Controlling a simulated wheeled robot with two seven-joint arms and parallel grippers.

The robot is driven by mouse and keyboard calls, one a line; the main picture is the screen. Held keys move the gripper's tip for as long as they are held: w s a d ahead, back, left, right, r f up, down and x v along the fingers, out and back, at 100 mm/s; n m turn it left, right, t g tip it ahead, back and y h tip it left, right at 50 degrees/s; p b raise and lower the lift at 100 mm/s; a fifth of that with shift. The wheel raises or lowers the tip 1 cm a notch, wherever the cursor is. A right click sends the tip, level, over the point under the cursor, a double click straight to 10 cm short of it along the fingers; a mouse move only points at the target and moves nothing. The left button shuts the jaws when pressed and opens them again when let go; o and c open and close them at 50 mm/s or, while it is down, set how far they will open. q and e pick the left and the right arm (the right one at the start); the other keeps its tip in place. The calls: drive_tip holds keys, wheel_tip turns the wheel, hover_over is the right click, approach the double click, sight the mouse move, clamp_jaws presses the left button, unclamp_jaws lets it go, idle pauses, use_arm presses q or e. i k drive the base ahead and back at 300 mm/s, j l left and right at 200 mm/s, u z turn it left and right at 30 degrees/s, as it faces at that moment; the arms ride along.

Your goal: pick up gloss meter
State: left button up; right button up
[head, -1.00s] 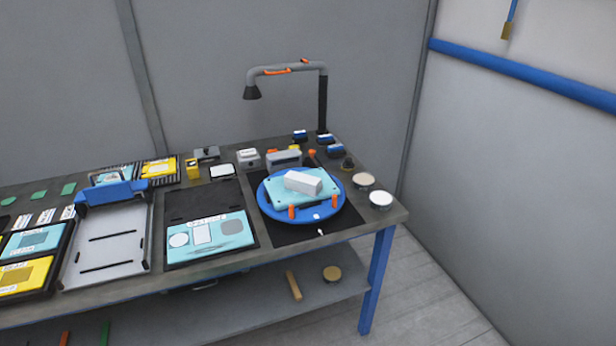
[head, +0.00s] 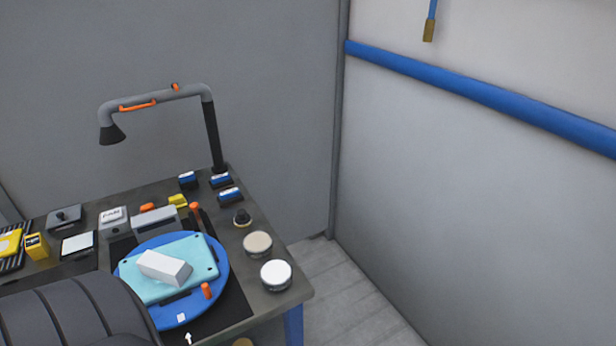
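No label in the head view lets me say for sure which thing is the gloss meter. A box-shaped grey instrument (head: 155,220) stands on the bench behind the blue turntable. A smaller light-grey device (head: 113,217) with a white top stands to its left. A plain white block (head: 164,267) lies on a light-blue plate (head: 203,256) on the round blue turntable (head: 222,272). Neither gripper shows. A dark, ribbed, rounded part, likely my own arm, fills the lower left and hides part of the bench and the turntable's near left edge.
A lamp (head: 212,135) on a dark post arches over the bench's back. Blue-topped blocks (head: 230,196), a small black knob (head: 242,217), a tan-topped tin (head: 257,243) and a white-topped tin (head: 276,275) line the right side. Bare floor lies right of the bench.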

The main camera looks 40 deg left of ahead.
sight(157, 267)
drive_tip(key=i+l+z, duration=0.1)
drive_tip(key=i, duration=0.35)
drive_tip(key=i+l+z, duration=0.15)
drive_tip(key=i, duration=0.35)
drive_tip(key=i+u, duration=0.25)
drive_tip(key=u, duration=0.25)
drive_tip(key=i+u, duration=0.2)
drive_tip(key=u, duration=0.3)
drive_tip(key=i+l+u, duration=0.2)
drive_tip(key=u, duration=0.3)
drive_tip(key=i+u, duration=0.15)
drive_tip(key=u, duration=0.25)
drive_tip(key=i+u, duration=0.1)
drive_tip(key=u, duration=0.35)
drive_tip(key=i+l+u, duration=0.1)
drive_tip(key=u, duration=0.3)
drive_tip(key=i+l+u, duration=0.1)
drive_tip(key=l+u, duration=0.15)
drive_tip(key=u, duration=0.15)
drive_tip(key=i+l+u, duration=0.1)
drive_tip(key=u, duration=0.3)
drive_tip(key=i+l+u, duration=0.2)
drive_tip(key=l+u, duration=0.15)
drive_tip(key=u, duration=0.15)
drive_tip(key=i+l+u, duration=0.1)
drive_tip(key=l+u, duration=0.35)
drive_tip(key=i+l+u, duration=0.1)
drive_tip(key=l+u, duration=0.25)
drive_tip(key=u, duration=0.15)
